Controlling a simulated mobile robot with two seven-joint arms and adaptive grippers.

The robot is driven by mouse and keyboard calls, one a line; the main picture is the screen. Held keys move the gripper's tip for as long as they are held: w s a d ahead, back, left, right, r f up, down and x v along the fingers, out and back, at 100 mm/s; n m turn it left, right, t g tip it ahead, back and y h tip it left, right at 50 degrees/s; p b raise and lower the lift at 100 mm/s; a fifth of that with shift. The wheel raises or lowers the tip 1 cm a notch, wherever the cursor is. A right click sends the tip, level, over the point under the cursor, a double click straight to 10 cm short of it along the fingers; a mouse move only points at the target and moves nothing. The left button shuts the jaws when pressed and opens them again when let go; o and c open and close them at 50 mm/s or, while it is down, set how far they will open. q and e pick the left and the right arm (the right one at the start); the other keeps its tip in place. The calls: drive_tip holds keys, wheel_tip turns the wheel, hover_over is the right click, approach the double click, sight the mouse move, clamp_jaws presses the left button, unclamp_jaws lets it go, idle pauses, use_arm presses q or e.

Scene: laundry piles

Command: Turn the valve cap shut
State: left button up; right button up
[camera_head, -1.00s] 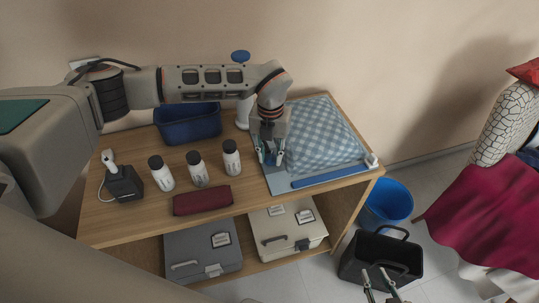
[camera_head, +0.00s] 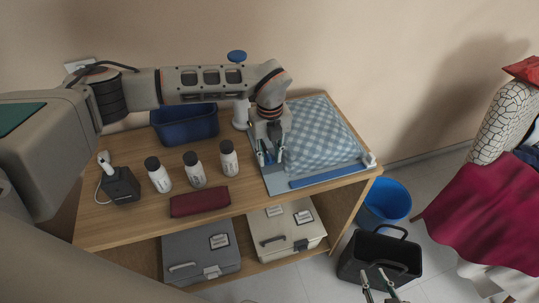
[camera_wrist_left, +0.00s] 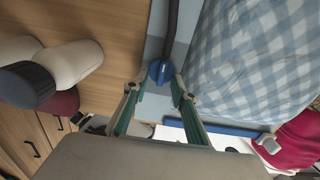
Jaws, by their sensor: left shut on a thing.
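A round blue valve cap (camera_wrist_left: 159,71) sits between my left fingertips in the left wrist view, at the end of a dark tube. It lies on the pale blue edge of a bag (camera_wrist_left: 153,106) beside blue-and-white checked fabric (camera_wrist_left: 255,60). My left gripper (camera_head: 269,158) points down at the bag's left side; it also shows in the left wrist view (camera_wrist_left: 158,88), shut on the cap's sides. Whether the cap is fully seated cannot be told. My right gripper (camera_head: 377,276) hangs at the bottom edge of the head view, empty with fingers apart.
Several white bottles (camera_head: 195,170), a maroon cloth (camera_head: 200,202), a dark device (camera_head: 121,185) and a navy bin (camera_head: 187,125) share the table (camera_head: 120,230). A white blue-topped pump (camera_head: 240,110) stands behind my gripper. A blue bucket (camera_head: 388,200) and black bin (camera_head: 378,262) stand right of the table.

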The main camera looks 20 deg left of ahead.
sight(270, 158)
idle(0.3)
use_arm(q)
drive_tip(key=o, duration=1.1)
wheel_tip(270, 158, up, 12)
